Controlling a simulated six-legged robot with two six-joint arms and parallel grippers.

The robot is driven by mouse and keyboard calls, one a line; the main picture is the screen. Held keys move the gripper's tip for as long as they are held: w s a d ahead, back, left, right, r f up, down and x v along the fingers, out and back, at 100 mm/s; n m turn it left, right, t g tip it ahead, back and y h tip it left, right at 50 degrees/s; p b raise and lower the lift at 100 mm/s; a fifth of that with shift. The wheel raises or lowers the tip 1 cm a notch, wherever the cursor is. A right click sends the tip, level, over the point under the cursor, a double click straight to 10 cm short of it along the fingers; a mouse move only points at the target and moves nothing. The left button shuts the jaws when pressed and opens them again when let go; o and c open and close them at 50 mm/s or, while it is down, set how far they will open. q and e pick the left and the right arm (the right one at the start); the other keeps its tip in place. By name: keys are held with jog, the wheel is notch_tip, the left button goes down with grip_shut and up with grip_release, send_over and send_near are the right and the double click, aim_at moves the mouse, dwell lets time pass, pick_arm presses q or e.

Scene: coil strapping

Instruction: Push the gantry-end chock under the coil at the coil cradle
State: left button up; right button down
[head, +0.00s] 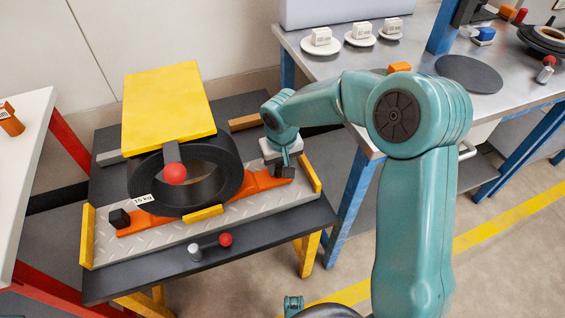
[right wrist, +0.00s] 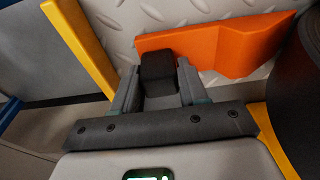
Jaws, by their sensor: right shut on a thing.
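The black coil (head: 238,172), tagged 15 kg, stands upright on the grey tread-plate cradle (head: 190,232). An orange chock (head: 262,182) lies on the cradle at the coil's right; it also shows in the right wrist view (right wrist: 222,45). Its inner end reaches the coil's lower side; I cannot tell whether they touch. My right gripper (head: 281,165) is shut on this chock's black knob (right wrist: 158,70), near the chock's outer end. A second orange chock (head: 140,222) with a black knob (head: 119,218) lies at the coil's left. My left gripper is not in view.
Yellow end stops (head: 314,174) edge the cradle. A red-knobbed part (head: 225,240) lies in front. A steel workbench (head: 440,75) stands right, a white table (head: 25,150) left.

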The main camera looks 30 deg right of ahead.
jog(key=shift+w+a, duration=0.15)
jog(key=shift+a, duration=0.35)
jog(key=shift+w+a, duration=0.15)
jog(key=shift+a, duration=0.35)
jog(key=c, duration=0.5)
grip_release()
jog(key=shift+a, duration=0.1)
jog(key=s+d+r+p, duration=0.1)
jog(key=r+p, duration=0.3)
jog(key=r, duration=0.6)
jog(key=s+d+r+p, duration=0.1)
jog(key=r+p, duration=0.3)
jog(key=r, duration=0.7)
jog(key=shift+s+p, duration=0.4)
jog(key=shift+s, duration=0.15)
